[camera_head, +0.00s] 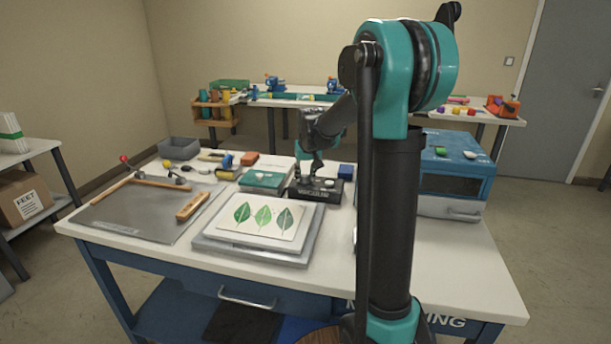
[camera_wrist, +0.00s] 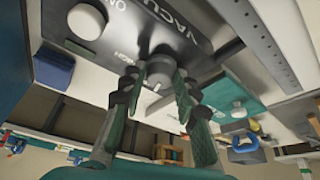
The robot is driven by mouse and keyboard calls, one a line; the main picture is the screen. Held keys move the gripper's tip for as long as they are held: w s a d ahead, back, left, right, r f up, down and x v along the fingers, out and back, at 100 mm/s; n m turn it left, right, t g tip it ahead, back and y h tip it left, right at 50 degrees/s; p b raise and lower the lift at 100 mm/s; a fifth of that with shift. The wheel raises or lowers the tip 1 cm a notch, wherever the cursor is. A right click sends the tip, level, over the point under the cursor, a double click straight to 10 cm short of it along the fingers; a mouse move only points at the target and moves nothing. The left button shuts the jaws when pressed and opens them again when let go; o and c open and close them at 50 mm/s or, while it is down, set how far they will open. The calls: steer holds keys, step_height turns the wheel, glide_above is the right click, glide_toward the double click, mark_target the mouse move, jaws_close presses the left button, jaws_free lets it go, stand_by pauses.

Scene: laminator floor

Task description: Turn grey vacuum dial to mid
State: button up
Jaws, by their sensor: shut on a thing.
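The grey vacuum dial (camera_wrist: 160,63) sits on a black control box (camera_wrist: 122,52) marked VACUUM, with ON and HIGH lettering near it. My gripper (camera_wrist: 163,80) has a finger on each side of the dial and is shut on it. A small pale mark shows on the dial's near face; its exact setting cannot be read. A white round knob (camera_wrist: 87,21) is on the same box, left of the dial. In the head view, my gripper (camera_head: 310,176) is down at the black box (camera_head: 331,195) on the table, and the dial is hidden there.
A teal box (camera_head: 262,180) stands left of the black box, and a blue machine (camera_head: 455,170) stands to the right. In front lies a grey plate with a leaf card (camera_head: 264,219). A grey mat with tools (camera_head: 140,225) covers the table's left side.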

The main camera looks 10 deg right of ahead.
steer(key=shift+a+m+h, duration=0.1)
steer(key=shift+m+h, duration=0.5)
steer(key=shift+m, duration=1)
steer(key=o, duration=1.2)
steer(key=shift+c, duration=0.2)
steer(key=v, duration=1.2)
steer(key=shift+a, duration=0.1)
